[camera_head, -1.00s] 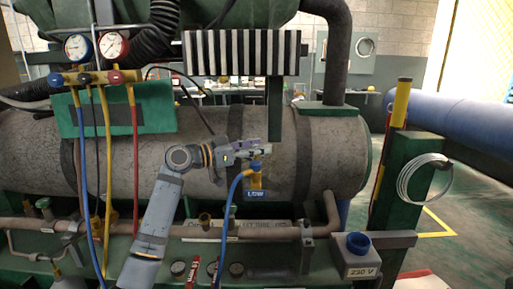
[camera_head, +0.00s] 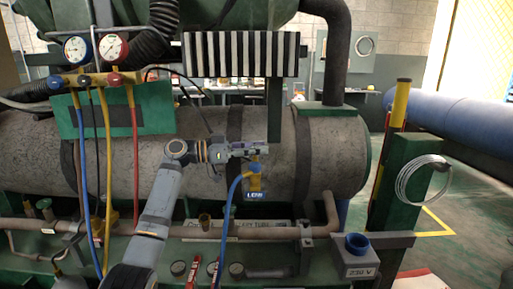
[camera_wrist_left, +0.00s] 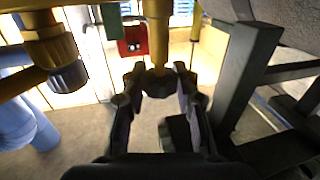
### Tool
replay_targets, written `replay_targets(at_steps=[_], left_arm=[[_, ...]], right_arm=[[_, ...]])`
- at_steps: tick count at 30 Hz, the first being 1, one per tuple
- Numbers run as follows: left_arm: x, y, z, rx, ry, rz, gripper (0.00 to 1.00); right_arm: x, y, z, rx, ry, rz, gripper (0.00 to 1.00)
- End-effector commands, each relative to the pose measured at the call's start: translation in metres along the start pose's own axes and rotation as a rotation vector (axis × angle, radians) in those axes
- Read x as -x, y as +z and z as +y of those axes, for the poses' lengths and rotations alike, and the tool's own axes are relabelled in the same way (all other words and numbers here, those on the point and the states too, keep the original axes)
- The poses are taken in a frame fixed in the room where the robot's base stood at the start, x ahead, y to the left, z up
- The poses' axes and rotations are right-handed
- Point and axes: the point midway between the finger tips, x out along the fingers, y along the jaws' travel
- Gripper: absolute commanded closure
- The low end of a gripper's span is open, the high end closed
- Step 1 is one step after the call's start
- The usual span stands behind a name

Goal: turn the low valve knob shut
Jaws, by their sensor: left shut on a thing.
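The low valve is a brass fitting (camera_head: 255,180) with a blue "LOW" label (camera_head: 254,195), in front of the big grey tank. A blue hose (camera_head: 231,200) runs to it. My left gripper (camera_head: 262,149) comes in from the left at the top of this fitting. In the left wrist view a dark knob (camera_wrist_left: 158,82) sits at the end of a brass stem (camera_wrist_left: 158,35). The two fingers of my left gripper (camera_wrist_left: 159,88) are closed on either side of the knob. In the head view the knob is hidden by the gripper. My right gripper is not in view.
A gauge manifold (camera_head: 95,79) with blue, yellow and red hoses hangs at the left. A striped block (camera_head: 240,54) and a green post (camera_head: 274,108) stand close above the gripper. A "230 V" box (camera_head: 355,260) is at the lower right.

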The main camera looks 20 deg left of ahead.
Motion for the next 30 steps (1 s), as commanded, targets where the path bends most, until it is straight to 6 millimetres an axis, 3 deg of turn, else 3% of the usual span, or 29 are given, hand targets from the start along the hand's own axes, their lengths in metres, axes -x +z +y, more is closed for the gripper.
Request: replay_targets(at_steps=[3, 4, 9, 20, 30], left_arm=[[0.000, 0.000, 0.000, 0.000, -0.001, 0.000, 1.00], [0.000, 0.000, 0.000, 0.000, -0.001, 0.000, 0.69], [0.000, 0.000, 0.000, 0.000, -0.001, 0.000, 0.46], [0.006, 0.001, 0.000, 0.000, -0.003, -0.001, 0.46], [0.082, 0.002, -0.001, 0.001, -0.005, -0.005, 0.46]], right_arm=[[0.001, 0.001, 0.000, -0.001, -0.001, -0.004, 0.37], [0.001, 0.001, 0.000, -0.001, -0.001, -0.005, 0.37], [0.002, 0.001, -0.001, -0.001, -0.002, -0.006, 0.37], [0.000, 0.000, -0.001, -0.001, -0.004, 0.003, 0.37], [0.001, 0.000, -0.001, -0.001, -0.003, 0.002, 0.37]])
